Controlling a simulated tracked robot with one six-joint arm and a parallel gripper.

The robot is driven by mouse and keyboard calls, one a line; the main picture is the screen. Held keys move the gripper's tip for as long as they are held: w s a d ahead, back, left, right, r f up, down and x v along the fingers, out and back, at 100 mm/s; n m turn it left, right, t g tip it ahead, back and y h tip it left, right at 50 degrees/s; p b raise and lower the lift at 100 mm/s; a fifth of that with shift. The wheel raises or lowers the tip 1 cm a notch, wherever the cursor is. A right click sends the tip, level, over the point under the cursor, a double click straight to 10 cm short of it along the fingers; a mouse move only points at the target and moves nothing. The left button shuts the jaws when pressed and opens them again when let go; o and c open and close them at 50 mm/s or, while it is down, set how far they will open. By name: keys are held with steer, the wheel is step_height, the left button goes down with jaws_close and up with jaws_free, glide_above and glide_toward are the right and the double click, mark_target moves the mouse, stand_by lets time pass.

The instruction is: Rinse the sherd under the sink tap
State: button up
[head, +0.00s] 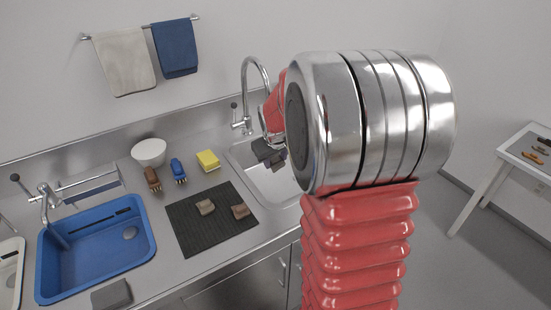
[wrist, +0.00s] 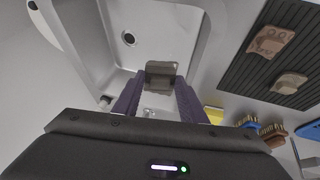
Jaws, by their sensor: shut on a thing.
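The held sherd (wrist: 161,72) is a grey-brown piece between my gripper's two purple-grey fingers in the wrist view. My gripper (wrist: 160,92) is shut on it. In the head view the gripper (head: 268,152) is partly hidden by my arm, and a bit of the sherd (head: 279,164) shows below it. Both are over the white sink basin (head: 252,163), apart from its floor as far as I can tell. The curved chrome sink tap (head: 246,80) rises behind the basin. Its spout end is hidden by my arm, and I see no clear water stream.
Two brown sherds (head: 205,207) (head: 241,211) lie on a dark ribbed mat (head: 190,235). Nearby are a white bowl (head: 149,152), brown brush (head: 152,178), blue brush (head: 178,170) and yellow sponge (head: 208,160). A blue basin (head: 95,262) is at left. The basin drain (wrist: 128,38) is uncovered.

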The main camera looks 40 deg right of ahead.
steer(key=w+d+f, duration=0.2)
steer(key=w+d, duration=0.5)
steer(key=w, duration=0.4)
steer(key=shift+w+f, duration=0.35)
steer(key=shift+w, duration=0.05)
stand_by(0.7)
steer(key=shift+d, duration=0.1)
steer(key=shift+s+d, duration=0.1)
steer(key=shift+d, duration=0.1)
stand_by(0.4)
steer(key=shift+s+d, duration=0.2)
steer(key=shift+d, duration=0.1)
stand_by(0.5)
steer(key=shift+a, duration=0.1)
steer(key=shift+w+a, duration=0.25)
steer(key=shift+a, duration=0.05)
stand_by(0.6)
